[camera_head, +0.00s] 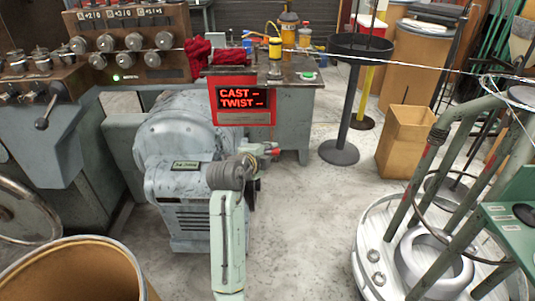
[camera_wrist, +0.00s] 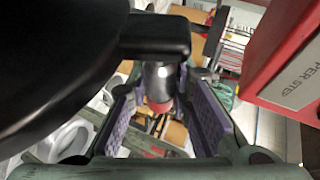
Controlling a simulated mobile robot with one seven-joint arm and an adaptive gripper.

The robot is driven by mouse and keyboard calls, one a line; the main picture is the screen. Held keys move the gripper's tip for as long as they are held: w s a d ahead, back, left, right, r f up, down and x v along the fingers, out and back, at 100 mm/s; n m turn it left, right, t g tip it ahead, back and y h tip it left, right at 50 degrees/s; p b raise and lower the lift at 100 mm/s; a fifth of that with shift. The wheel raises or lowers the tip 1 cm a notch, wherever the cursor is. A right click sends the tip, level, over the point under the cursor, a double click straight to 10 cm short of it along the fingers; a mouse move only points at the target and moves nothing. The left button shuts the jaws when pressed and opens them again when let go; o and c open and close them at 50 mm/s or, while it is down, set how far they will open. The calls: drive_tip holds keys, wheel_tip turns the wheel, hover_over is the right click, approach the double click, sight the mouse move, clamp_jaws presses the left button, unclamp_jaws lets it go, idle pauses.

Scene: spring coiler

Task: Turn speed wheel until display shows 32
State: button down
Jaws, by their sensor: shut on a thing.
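The small speed display (camera_head: 186,165) sits on the grey motor housing (camera_head: 185,135) in the head view. Its digits are tiny; they seem to start with 34, but I cannot read them surely. The black speed wheel (camera_wrist: 60,60) fills the upper left of the wrist view and is mostly hidden behind my arm in the head view. Its metal handle (camera_wrist: 158,82), with a red end, stands between the purple pads of my gripper (camera_wrist: 165,108). My gripper (camera_head: 262,150) is shut on this handle at the housing's right side.
A red sign (camera_head: 241,101) reading CAST and TWIST hangs above and behind the housing; a red box (camera_wrist: 290,65) is close at right in the wrist view. A round barrel (camera_head: 75,270) stands front left, a wire reel stand (camera_head: 375,240) at right. Floor between is clear.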

drive_tip(key=shift+w+f+g+p, duration=0.2)
drive_tip(key=shift+w+g+p, duration=0.2)
drive_tip(key=shift+w+g, duration=0.3)
drive_tip(key=c, duration=1.4)
unclamp_jaws()
drive_tip(key=shift+c, duration=0.2)
drive_tip(key=shift+s, duration=0.15)
drive_tip(key=v, duration=1.2)
drive_tip(key=shift+d, duration=0.1)
